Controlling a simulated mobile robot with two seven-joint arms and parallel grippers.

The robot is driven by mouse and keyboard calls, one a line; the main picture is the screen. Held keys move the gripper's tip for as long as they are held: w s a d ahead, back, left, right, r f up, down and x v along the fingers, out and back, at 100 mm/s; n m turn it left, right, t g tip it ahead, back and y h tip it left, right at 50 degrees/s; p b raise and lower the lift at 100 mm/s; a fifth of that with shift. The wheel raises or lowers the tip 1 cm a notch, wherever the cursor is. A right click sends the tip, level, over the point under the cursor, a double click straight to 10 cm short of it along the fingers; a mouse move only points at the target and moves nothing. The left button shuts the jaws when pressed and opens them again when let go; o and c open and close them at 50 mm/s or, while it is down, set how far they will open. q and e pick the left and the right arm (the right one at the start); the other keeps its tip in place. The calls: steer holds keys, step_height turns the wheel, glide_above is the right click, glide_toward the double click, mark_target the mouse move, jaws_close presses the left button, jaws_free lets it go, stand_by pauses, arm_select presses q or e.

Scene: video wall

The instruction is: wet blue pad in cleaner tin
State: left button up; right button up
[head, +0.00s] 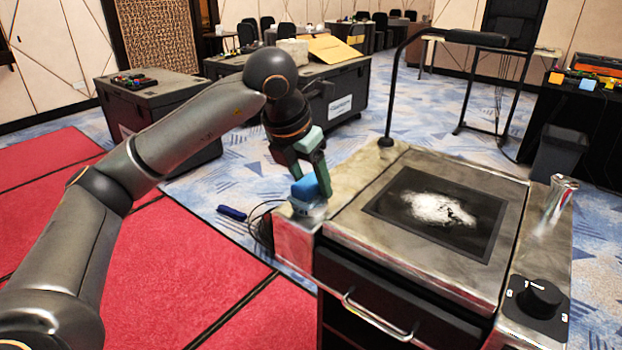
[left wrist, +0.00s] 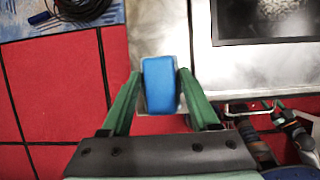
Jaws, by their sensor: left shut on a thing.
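The blue pad (head: 306,190) is a small block at the left end of the metal worktop, and it fills the middle of the left wrist view (left wrist: 159,84). My left gripper (head: 314,172) has its green fingers shut on the pad's two sides, pointing down. A pale, squarish rim (head: 308,208) shows under and around the pad; it may be the cleaner tin, but its inside is hidden by the pad. Whether the pad touches its bottom cannot be told. Parts of what looks like my right arm show at the lower right of the left wrist view, its gripper unclear.
A dark plate (head: 385,208) with a white smear is set in the worktop (head: 340,232). A silver can (head: 558,195) and a black knob (head: 540,297) are on the right. A thin black post (head: 388,105) rises behind. A drawer handle (head: 375,318) juts in front.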

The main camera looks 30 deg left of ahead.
mark_target(310, 180)
arm_select(q)
step_height(310, 180, up, 7)
steer(key=p, duration=0.6)
arm_select(e)
step_height(310, 180, up, 6)
steer(key=shift+s+f, duration=0.15)
arm_select(q)
steer(key=shift+s+f, duration=0.1)
steer(key=shift+s, duration=0.05)
stand_by(0.5)
